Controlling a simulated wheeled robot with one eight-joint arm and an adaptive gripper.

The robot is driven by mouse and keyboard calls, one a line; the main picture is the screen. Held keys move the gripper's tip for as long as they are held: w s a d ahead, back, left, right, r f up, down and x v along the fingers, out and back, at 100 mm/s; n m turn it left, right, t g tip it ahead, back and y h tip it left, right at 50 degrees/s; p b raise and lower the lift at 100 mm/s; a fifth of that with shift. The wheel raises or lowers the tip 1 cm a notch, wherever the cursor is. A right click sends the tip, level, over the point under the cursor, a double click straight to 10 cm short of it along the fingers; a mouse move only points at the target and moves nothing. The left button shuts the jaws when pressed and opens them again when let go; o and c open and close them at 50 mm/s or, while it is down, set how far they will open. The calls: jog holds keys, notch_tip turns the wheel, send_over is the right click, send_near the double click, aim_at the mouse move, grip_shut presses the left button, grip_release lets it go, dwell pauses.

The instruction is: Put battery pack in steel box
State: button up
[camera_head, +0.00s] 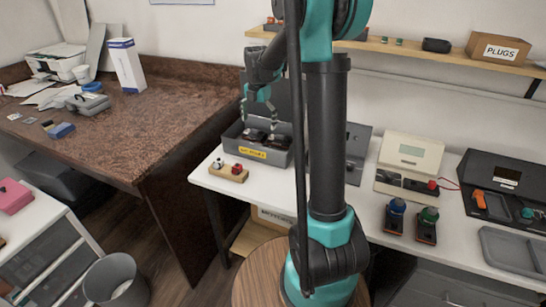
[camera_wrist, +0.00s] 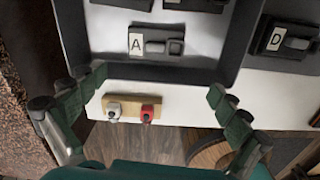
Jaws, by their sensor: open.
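A grey open box (camera_head: 256,153) with a yellow label stands on the white bench. Dark units lie inside it, one with a white tag "A" (camera_wrist: 157,46) in the wrist view. The box's near wall (camera_wrist: 155,73) also shows there. I cannot tell for sure whether any of these units is the battery pack, or whether this is the steel box. My gripper (camera_head: 259,112) is open and empty above the box. In the wrist view its two fingers (camera_wrist: 158,82) are spread wide, with nothing between them.
A wooden block (camera_head: 228,173) with white and red knobs sits in front of the box. A brown desk (camera_head: 180,110) on the left holds a blue block (camera_head: 61,131) and a grey case (camera_head: 88,104). Blue- and green-topped items (camera_head: 396,217) stand right of my arm.

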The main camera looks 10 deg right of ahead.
jog(key=s+d+f+m+t, duration=0.1)
jog(key=s+f+m, duration=0.1)
jog(key=s+m, duration=0.7)
jog(key=s+d+f+m+t, duration=0.1)
jog(key=s+f+m, duration=0.2)
jog(key=s+m, duration=0.6)
jog(key=s+d+f+m+t, duration=0.1)
jog(key=s+f+m+t, duration=0.1)
jog(key=s+m, duration=0.7)
jog(key=shift+s+d+f, duration=0.2)
jog(key=shift+s+f, duration=0.2)
jog(key=shift+s, duration=0.1)
jog(key=shift+s+d+f, duration=0.15)
jog(key=shift+s+f, duration=0.2)
jog(key=shift+s, duration=0.15)
